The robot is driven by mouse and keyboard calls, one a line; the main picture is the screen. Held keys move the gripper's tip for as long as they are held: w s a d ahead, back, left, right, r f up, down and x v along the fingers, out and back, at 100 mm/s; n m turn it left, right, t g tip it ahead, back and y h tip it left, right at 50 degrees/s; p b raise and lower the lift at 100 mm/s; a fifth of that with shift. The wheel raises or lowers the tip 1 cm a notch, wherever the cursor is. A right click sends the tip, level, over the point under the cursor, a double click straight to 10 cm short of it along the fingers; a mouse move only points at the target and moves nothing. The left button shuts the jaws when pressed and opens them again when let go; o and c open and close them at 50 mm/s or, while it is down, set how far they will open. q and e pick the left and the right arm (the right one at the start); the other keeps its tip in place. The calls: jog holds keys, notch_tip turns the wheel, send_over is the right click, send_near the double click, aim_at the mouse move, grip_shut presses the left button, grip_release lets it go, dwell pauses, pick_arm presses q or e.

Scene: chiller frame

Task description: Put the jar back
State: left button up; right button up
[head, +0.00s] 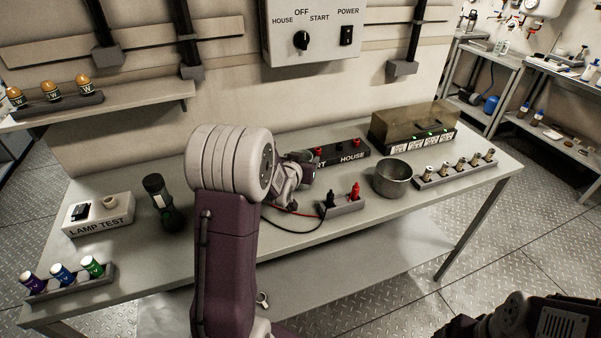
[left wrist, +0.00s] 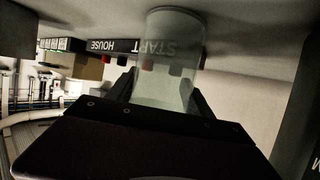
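The jar (left wrist: 168,60) is a clear, frosted cylinder in the left wrist view, where the scene appears upside down. It stands between the two dark fingers of my left gripper (left wrist: 165,95), which look closed against its sides. Its far end is by the grey table surface. In the head view my left gripper (head: 298,172) is over the table's middle, in front of the START HOUSE block (head: 340,154). My forearm covers much of it, and I cannot make out the jar there. My right gripper is not visible; only part of that arm shows at bottom right.
A black flashlight (head: 163,202) and the LAMP TEST box (head: 98,216) stand left. A wall shelf (head: 130,103) holds several orange-capped jars.

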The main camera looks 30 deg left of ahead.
pick_arm(q)
jog(key=c, duration=0.9)
jog(key=shift+o, duration=0.2)
jog(key=d+r+p, duration=0.4)
jog(key=d+r, duration=0.7)
jog(key=shift+w+d+p, duration=0.3)
jog(key=shift+w+d, duration=0.05)
jog(key=shift+w, duration=0.1)
